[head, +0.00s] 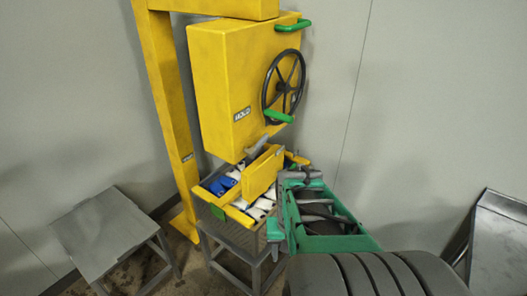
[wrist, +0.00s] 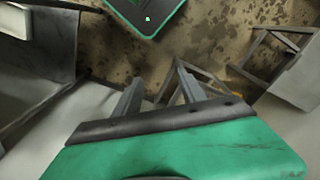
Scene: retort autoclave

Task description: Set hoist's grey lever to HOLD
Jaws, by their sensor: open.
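The hoist is a yellow box (head: 225,85) on a yellow post. A short grey lever (head: 258,146) seems to stick out under the box's lower front edge; its setting cannot be told. A small label (head: 241,114) on the box front is too blurred to read surely. My gripper (head: 277,243), with its green body, is below and to the right of the lever, apart from it. In the wrist view my gripper (wrist: 158,88) has its two grey fingers spread with nothing between them. The lever does not show in that view.
A yellow crate (head: 240,216) with white and blue items stands on a grey stand under the box. A black handwheel (head: 284,86) and green handles (head: 279,116) are on the box's right side. A grey stool (head: 98,230) stands left; a grey bench (head: 500,240) stands right.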

